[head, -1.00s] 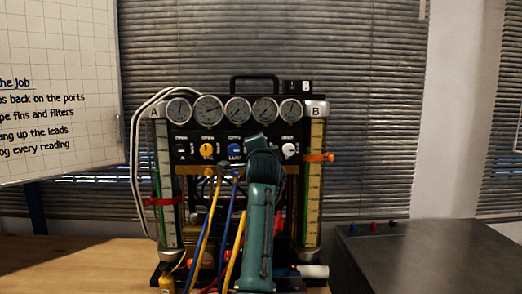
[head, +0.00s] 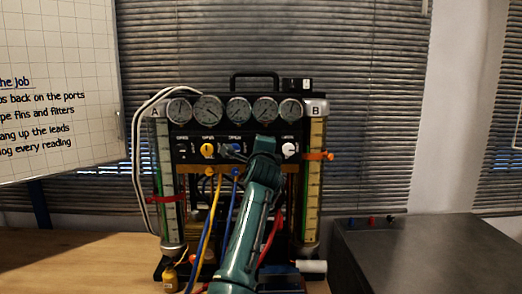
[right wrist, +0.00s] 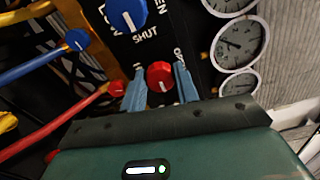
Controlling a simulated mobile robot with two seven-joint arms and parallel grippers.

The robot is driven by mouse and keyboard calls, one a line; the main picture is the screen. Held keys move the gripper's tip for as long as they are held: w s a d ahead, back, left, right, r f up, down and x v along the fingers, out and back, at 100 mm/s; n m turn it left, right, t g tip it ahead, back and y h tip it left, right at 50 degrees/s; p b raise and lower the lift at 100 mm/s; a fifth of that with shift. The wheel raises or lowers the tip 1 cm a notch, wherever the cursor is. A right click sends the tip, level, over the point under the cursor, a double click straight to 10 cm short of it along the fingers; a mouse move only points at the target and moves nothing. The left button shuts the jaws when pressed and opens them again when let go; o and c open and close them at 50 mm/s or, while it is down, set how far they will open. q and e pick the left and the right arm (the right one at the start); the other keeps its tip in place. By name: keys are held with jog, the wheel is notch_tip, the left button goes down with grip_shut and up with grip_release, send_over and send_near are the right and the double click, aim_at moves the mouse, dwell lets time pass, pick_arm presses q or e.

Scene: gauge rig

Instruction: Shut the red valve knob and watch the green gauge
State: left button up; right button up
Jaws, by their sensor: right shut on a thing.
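The red valve knob (right wrist: 159,76) shows in the right wrist view, with a white mark on its face. My right gripper (right wrist: 161,84) has one finger on each side of it and is shut on it. A row of round white-faced gauges (head: 208,109) runs along the top of the rig; I cannot tell which is the green one. Some gauges (right wrist: 241,42) also show in the right wrist view. My left gripper is not in view.
A yellow knob (head: 207,150) and a white knob (head: 290,150) sit on the same panel. Coloured hoses hang below it. Tube A (head: 167,195) and tube B (head: 314,190) flank the rig. A dark box (head: 420,250) stands at right; bare table (head: 80,260) lies at left.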

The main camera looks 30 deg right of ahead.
dwell(0.3)
jog(key=o, duration=1)
jog(key=shift+c, duration=0.2)
